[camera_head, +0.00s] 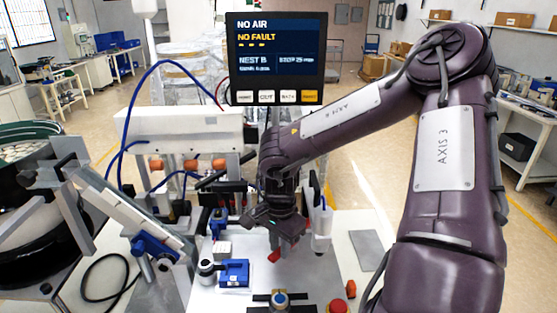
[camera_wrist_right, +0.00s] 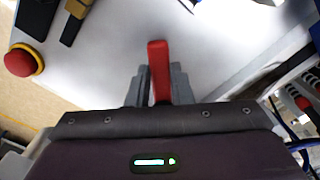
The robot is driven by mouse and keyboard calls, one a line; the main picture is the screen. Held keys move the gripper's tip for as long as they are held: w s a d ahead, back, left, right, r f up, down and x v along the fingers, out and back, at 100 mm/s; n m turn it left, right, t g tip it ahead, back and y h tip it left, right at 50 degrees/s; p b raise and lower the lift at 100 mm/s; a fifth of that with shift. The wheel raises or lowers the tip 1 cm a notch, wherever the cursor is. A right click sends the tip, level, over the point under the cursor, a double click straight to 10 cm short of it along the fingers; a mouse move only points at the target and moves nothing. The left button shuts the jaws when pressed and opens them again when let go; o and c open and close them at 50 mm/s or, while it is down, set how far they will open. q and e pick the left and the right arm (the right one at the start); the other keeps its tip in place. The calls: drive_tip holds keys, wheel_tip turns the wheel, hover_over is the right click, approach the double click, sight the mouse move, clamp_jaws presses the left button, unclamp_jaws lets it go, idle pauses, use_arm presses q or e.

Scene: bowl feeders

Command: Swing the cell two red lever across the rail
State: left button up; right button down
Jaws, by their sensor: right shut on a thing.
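The red lever (camera_wrist_right: 158,66) stands out between the two grey fingers of my right gripper (camera_wrist_right: 159,88) in the right wrist view. The fingers are closed on its sides. In the head view my right gripper (camera_head: 284,243) points down over the white work table, and a small red part of the lever (camera_head: 274,256) shows just below it. The lever's base and pivot are hidden, and I cannot make out the rail or a cell two label. My left gripper is in neither view.
A red stop button (camera_head: 337,306) sits at the front; it also shows in the wrist view (camera_wrist_right: 20,60). A blue fixture (camera_head: 233,273) stands left of the gripper. A sloping track (camera_head: 130,215) runs at the left. A screen (camera_head: 277,58) reads NO AIR, NO FAULT.

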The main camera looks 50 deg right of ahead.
drive_tip(key=shift+w+r, duration=0.1)
drive_tip(key=c, duration=1.3)
unclamp_jaws()
wheel_tip(320, 180, up, 8)
drive_tip(key=shift+f+b, duration=0.15)
drive_tip(key=shift+b, duration=0.6)
